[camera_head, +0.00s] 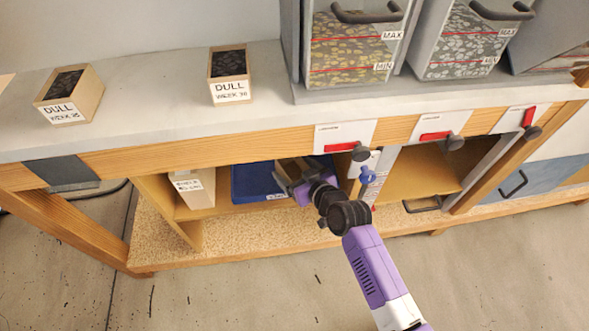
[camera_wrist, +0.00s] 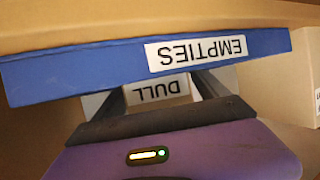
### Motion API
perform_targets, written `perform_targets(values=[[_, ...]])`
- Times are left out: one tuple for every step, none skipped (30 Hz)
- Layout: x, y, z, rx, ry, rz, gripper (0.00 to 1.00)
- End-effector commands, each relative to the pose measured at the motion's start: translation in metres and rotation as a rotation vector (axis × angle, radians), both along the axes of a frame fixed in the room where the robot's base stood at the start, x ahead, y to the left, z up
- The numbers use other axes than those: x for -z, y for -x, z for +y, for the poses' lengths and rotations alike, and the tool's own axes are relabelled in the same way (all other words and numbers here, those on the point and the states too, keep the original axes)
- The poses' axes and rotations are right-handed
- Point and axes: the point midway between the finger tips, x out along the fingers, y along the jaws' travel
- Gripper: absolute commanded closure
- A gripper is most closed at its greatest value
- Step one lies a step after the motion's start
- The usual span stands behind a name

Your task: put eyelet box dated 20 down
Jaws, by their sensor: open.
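A small box labelled DULL (camera_wrist: 158,91) shows in the wrist view, between the fingers of my gripper (camera_wrist: 162,100). Its label is upside down and no week number is readable. The blue EMPTIES tray (camera_wrist: 95,66) runs across in front of the box and hides part of it. In the head view my gripper (camera_head: 293,178) reaches under the bench to the blue tray (camera_head: 252,182). My gripper is open, a finger on either side of the box. I cannot tell whether the box rests on the tray floor.
A pale box (camera_head: 195,187) stands left of the tray on the shelf. Two DULL boxes stand on the bench top, one at the left (camera_head: 70,95) and one nearer the middle (camera_head: 230,75). Bins marked MIN and MAX (camera_head: 350,50) stand at the right. The bench edge (camera_head: 250,150) overhangs my gripper.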

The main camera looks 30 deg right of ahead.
Motion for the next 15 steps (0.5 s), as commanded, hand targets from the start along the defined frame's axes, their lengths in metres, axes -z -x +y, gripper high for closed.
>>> perform_targets(values=[[-0.002, 0.007, -0.001, 0.000, -0.001, 0.003, 0.17], [-0.004, 0.011, -0.001, 0.001, 0.000, 0.002, 0.17], [-0.007, 0.018, -0.002, 0.001, 0.001, 0.002, 0.17], [-0.010, 0.023, -0.002, 0.002, 0.001, 0.002, 0.17], [-0.013, 0.028, -0.003, 0.002, 0.001, 0.002, 0.17], [-0.016, 0.036, -0.003, 0.001, 0.001, 0.002, 0.17], [-0.018, 0.042, -0.003, 0.000, -0.001, 0.003, 0.17], [-0.021, 0.048, -0.003, 0.000, -0.001, 0.003, 0.17], [-0.025, 0.056, -0.004, 0.000, -0.001, 0.002, 0.17], [-0.027, 0.062, -0.005, 0.001, 0.000, 0.002, 0.17], [-0.030, 0.067, -0.005, 0.001, 0.001, 0.002, 0.17], [-0.033, 0.074, -0.006, 0.001, 0.001, 0.002, 0.17], [-0.035, 0.079, -0.006, 0.001, 0.001, 0.002, 0.17], [-0.037, 0.083, -0.006, 0.000, 0.001, 0.002, 0.17], [-0.039, 0.089, -0.007, 0.000, 0.000, 0.002, 0.17]])
